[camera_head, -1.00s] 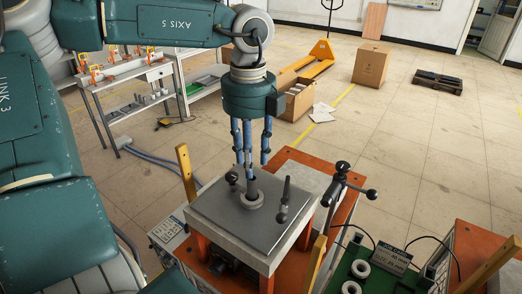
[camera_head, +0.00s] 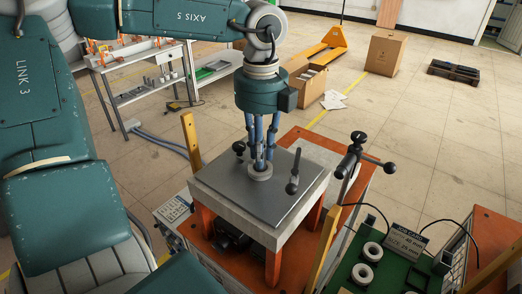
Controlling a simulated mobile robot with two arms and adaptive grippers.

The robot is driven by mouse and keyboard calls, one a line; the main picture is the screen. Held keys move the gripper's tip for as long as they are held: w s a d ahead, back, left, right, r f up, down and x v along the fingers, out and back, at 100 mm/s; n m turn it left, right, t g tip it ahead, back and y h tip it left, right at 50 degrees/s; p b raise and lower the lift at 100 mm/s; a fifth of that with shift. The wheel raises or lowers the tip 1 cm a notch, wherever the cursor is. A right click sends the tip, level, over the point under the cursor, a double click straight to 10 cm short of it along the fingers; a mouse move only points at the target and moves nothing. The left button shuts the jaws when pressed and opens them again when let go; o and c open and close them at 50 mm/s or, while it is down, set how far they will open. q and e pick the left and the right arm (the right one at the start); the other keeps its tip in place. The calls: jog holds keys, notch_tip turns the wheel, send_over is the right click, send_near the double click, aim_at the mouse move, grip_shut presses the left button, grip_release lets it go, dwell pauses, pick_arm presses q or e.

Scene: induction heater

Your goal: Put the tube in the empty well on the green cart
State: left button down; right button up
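The tube (camera_head: 260,156) is a grey upright cylinder standing in a round ring (camera_head: 260,172) on the heater's grey top plate (camera_head: 225,185). It is mostly hidden by fingers. My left gripper (camera_head: 261,158) points straight down over the ring, its blue-grey fingers drawn in around the tube and seemingly shut on it. The green cart (camera_head: 393,268) is at the lower right, partly cut off by the frame. I cannot make out the empty well clearly. My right gripper is not in view.
A black-handled lever (camera_head: 293,172) rises from the plate, right of the gripper. A knobbed handle (camera_head: 355,152) and yellow posts (camera_head: 191,140) stand around the orange heater frame. A workbench (camera_head: 130,65), cardboard boxes (camera_head: 385,53) and a pallet stand farther back on open floor.

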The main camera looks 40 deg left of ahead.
pick_arm(q)
notch_tip(320, 180, up, 9)
jog(key=p, duration=0.4)
dwell(1.3)
dwell(0.3)
